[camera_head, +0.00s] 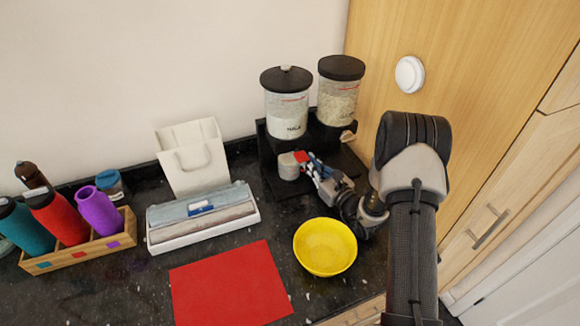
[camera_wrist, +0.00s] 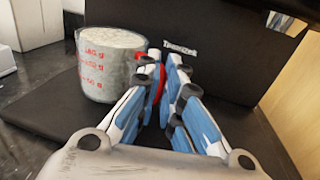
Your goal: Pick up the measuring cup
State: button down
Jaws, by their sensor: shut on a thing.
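The measuring cup (camera_wrist: 108,68) is clear with red markings and holds a pale, grainy content. It stands upright on the black base of the dispenser stand, and in the head view (camera_head: 288,167) it sits below the left canister. My gripper (camera_wrist: 166,72) is to the right of the cup, with its blue and white fingers closed around the cup's red handle (camera_wrist: 162,84). In the head view my gripper (camera_head: 314,169) reaches in from the right. The fingers hide part of the handle. I cannot tell whether the cup's bottom touches the base.
Two black-lidded canisters (camera_head: 287,112) stand above the cup on a black stand (camera_head: 266,150). A yellow bowl (camera_head: 325,247) and a red mat (camera_head: 230,287) lie in front. A white bag (camera_head: 190,160), a wrap box (camera_head: 203,217) and a bottle rack (camera_head: 80,255) are left. A wooden cabinet (camera_head: 470,70) stands right.

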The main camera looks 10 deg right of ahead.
dwell(0.3)
jog(key=shift+r+p, duration=0.3)
jog(key=shift+r, duration=0.3)
jog(key=shift+s+d+r+p, duration=0.2)
jog(key=shift+d+r+p, duration=0.1)
jog(key=shift+r, duration=0.3)
jog(key=shift+s+d+r+p, duration=0.2)
jog(key=shift+r+p, duration=0.1)
jog(key=shift+r, duration=0.3)
jog(key=s+d, duration=0.3)
jog(key=s, duration=0.1)
jog(key=s+d+p, duration=0.1)
jog(key=s+d, duration=0.2)
jog(key=s, duration=0.2)
jog(key=s+d+p, duration=0.1)
jog(key=s+d, duration=0.3)
jog(key=shift+s+d, duration=0.1)
jog(key=shift+s, duration=0.1)
